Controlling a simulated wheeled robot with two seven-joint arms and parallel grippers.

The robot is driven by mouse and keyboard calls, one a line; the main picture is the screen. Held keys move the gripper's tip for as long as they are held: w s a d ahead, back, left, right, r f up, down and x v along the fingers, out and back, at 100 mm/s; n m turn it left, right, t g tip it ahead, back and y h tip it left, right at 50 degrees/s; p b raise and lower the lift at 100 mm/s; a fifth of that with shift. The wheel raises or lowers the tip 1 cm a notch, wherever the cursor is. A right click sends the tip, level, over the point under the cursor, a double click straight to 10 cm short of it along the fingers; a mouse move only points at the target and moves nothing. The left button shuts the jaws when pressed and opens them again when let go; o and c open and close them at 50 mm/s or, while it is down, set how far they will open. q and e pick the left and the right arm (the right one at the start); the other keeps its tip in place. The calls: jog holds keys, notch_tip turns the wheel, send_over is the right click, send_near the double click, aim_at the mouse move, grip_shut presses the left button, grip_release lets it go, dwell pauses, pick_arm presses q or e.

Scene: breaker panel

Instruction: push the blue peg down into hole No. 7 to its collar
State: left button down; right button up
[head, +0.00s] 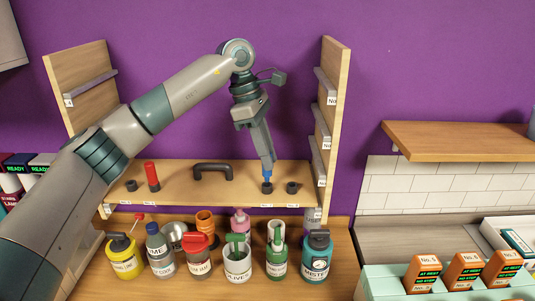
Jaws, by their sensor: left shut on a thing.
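My left gripper (267,166) reaches down from above to the right part of the wooden board (235,195). It is shut on the blue peg (267,179), of which only a short blue piece shows below the fingers. The peg points down at a dark round socket (267,188); its lower end is at the socket mouth, and I cannot tell how deep it sits. The fingers hide the upper peg, and I cannot make out its collar. The number labels on the board's front edge are too small to read, so I cannot tell which is No. 7. My right gripper is not in view.
A red peg (151,176) stands upright at the left, near an empty dark socket (131,185). Another socket (292,187) is just right of the blue peg. A black handle (213,170) sits mid-board. Several jars, including OLIVES (237,266), crowd the front. A shelved side panel (331,120) rises at right.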

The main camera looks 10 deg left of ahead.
pick_arm(q)
jog(key=shift+f+b, duration=1)
jog(key=shift+f, duration=0.4)
jog(key=c, duration=1.5)
grip_release()
jog(key=shift+c, duration=0.2)
jog(key=shift+a+r, duration=0.1)
jog(key=shift+r, duration=0.05)
jog(key=shift+a+r+b, duration=0.2)
jog(key=shift+r+b, duration=0.2)
jog(key=shift+r, duration=0.25)
jog(key=b+v, duration=0.3)
jog(key=v, duration=1.2)
jog(key=shift+a+r, duration=0.15)
jog(key=shift+r, duration=0.25)
jog(key=shift+f, duration=0.1)
